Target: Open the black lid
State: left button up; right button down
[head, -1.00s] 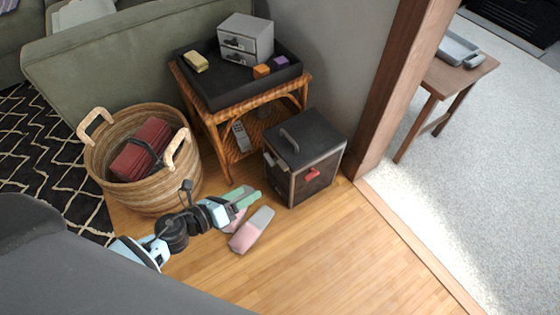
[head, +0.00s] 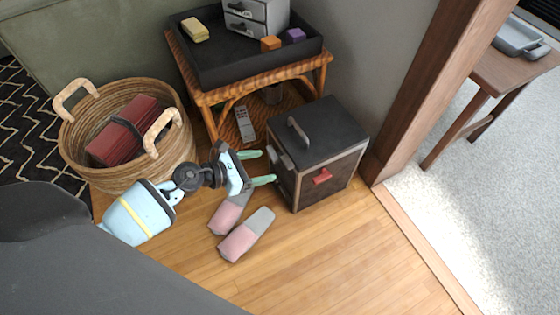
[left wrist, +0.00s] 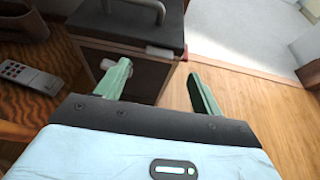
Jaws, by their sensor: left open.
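The black lid (head: 325,126) lies flat and shut on top of a dark box with pale edges (head: 318,178). A grey bar handle (head: 298,133) stands up from the lid near its left edge. A red handle (head: 321,177) is on the box's front. My left gripper (head: 267,167) is open and empty, just left of the box and below lid height. In the left wrist view the lid (left wrist: 130,20) and its handle (left wrist: 145,6) are at the top, beyond the green fingers (left wrist: 163,78). My right gripper is not in view.
A wicker table (head: 205,96) with a black tray (head: 215,72) stands behind, a remote (head: 244,123) on its lower shelf. A woven basket (head: 75,158) is at left. Two pink-grey slippers (head: 245,236) lie on the floor. A wooden post (head: 425,80) stands right of the box.

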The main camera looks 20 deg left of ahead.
aim_at(288, 161)
pick_arm(q)
jog(key=b+x, duration=0.1)
jog(key=x, duration=0.4)
jog(key=shift+w+f, duration=0.1)
jog(key=shift+w+d+f+b, duration=0.2)
jog(key=shift+w+d+b, duration=0.2)
jog(key=shift+w+b, duration=0.05)
jog(key=shift+w+d, duration=0.1)
